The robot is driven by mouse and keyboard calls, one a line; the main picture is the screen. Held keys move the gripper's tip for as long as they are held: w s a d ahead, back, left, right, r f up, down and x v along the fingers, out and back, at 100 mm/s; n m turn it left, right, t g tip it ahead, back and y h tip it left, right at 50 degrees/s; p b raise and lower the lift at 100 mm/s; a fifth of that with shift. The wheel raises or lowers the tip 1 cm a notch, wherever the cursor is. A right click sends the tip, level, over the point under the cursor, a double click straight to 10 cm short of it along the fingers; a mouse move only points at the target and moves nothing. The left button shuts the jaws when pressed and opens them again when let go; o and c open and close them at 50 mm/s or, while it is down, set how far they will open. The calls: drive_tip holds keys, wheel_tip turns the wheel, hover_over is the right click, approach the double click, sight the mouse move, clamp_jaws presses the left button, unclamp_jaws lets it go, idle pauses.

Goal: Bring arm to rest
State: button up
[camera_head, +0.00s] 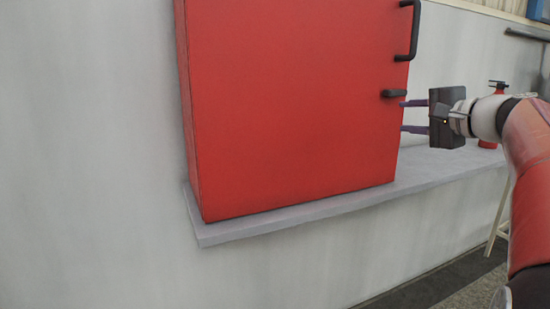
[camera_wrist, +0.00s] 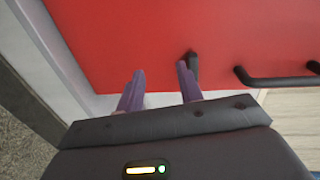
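My gripper (camera_head: 402,116) is at the right edge of the red cabinet in the head view, with its two fingers pointing left toward the cabinet. In the wrist view my gripper (camera_wrist: 160,82) has its two purple fingers spread apart with nothing between them. It is open and empty. The arm reaches in from the right side of the head view. The fingertips are close to the cabinet's edge; I cannot tell whether they touch it. No hose shows in either view.
The closed red cabinet (camera_head: 290,100) stands on a grey ledge (camera_head: 300,212) against a pale wall. It has a black handle (camera_head: 414,30) and a small black latch (camera_head: 394,93), which also shows in the wrist view (camera_wrist: 193,65). A red extinguisher (camera_head: 497,88) stands behind my arm.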

drive_tip(key=s+a+f+n+g+h, duration=0.2)
drive_tip(key=s+a+f+n+g, duration=0.45)
drive_tip(key=s+a+f, duration=0.85)
drive_tip(key=s+a+f+n+g+h, duration=0.1)
drive_tip(key=s+f+n+h, duration=0.1)
drive_tip(key=s+f, duration=0.4)
drive_tip(key=s+a+f+n+g+h, duration=0.1)
drive_tip(key=s+f+n+g+h, duration=0.1)
drive_tip(key=s+f+n, duration=0.2)
drive_tip(key=s+f, duration=0.3)
drive_tip(key=f, duration=0.4)
drive_tip(key=shift+f, duration=0.15)
drive_tip(key=shift+a+n, duration=0.1)
drive_tip(key=shift+n, duration=0.15)
